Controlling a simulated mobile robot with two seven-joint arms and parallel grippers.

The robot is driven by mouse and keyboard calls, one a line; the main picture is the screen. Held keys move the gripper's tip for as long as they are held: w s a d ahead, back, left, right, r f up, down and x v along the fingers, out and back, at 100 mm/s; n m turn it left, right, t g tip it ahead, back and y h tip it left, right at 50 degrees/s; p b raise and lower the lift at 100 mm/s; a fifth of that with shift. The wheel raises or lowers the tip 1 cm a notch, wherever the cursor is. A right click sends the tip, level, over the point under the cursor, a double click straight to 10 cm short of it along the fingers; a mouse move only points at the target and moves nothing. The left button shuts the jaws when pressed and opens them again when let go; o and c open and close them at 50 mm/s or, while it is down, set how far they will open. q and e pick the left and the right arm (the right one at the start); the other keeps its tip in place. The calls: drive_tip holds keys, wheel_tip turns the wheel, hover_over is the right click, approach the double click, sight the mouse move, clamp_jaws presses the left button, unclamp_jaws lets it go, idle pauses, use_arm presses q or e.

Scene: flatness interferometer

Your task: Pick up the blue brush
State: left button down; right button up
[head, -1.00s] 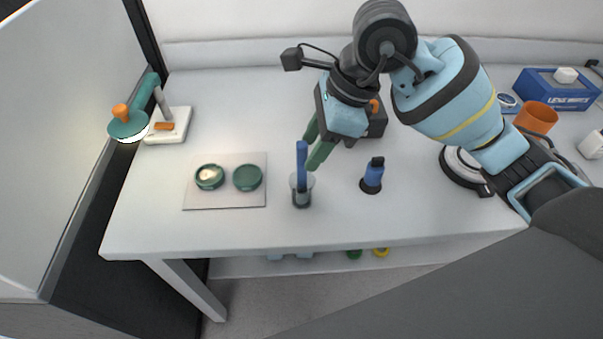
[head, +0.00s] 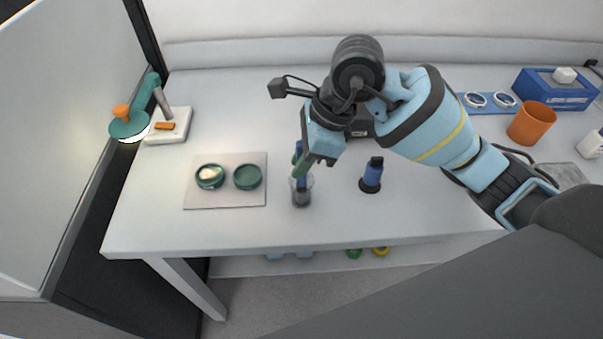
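My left gripper is not in view.
A grey mat (head: 226,198) with two green dishes lies to the left. An orange cup (head: 531,123) and a blue box (head: 556,90) are at the far right. The table's left front is clear.

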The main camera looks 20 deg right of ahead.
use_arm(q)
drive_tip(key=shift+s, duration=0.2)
use_arm(e)
clamp_jaws()
wheel_tip(320, 180, up, 9)
drive_tip(key=shift+f, duration=0.1)
drive_tip(key=shift+r, duration=0.6)
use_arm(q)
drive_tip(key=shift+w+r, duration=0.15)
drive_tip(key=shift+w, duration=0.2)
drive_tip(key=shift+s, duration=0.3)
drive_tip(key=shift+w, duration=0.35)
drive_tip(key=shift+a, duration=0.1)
use_arm(e)
drive_tip(key=shift+d, duration=0.1)
